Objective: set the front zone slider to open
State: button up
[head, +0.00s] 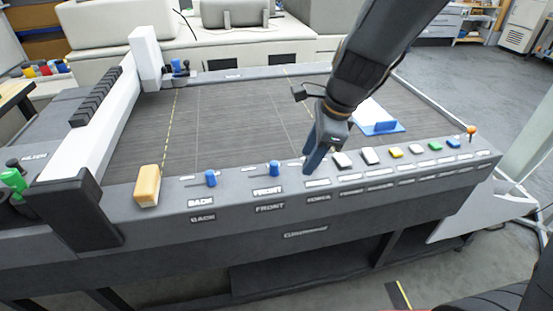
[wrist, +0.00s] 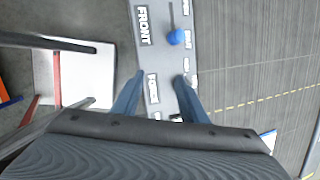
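The front zone slider is a blue knob (head: 274,168) above the FRONT label (head: 269,191) on the grey front rail of the cutting table. It also shows as a blue round knob (wrist: 176,37) in the wrist view, ahead of my gripper and apart from it. My gripper (head: 314,160) is over the rail to the right of the knob, pointing down. In the wrist view its two blue fingers (wrist: 158,92) stand apart with nothing held between them. The back zone slider, a similar blue knob (head: 210,178), is farther left above the BACK label (head: 201,203).
A tan-and-white block (head: 147,185) stands at the left. A white gantry beam (head: 105,125) crosses the left side. A blue-edged item (head: 382,128) lies on the bed.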

aim_at(275, 163)
jog(key=w+a+r+m, duration=0.1)
jog(key=w+a+m, duration=0.1)
jog(key=a+m, duration=0.4)
jog(key=shift+y, duration=0.4)
jog(key=x, duration=0.7)
jog(key=shift+w+d, duration=0.1)
jog(key=shift+w, duration=0.2)
grip_shut()
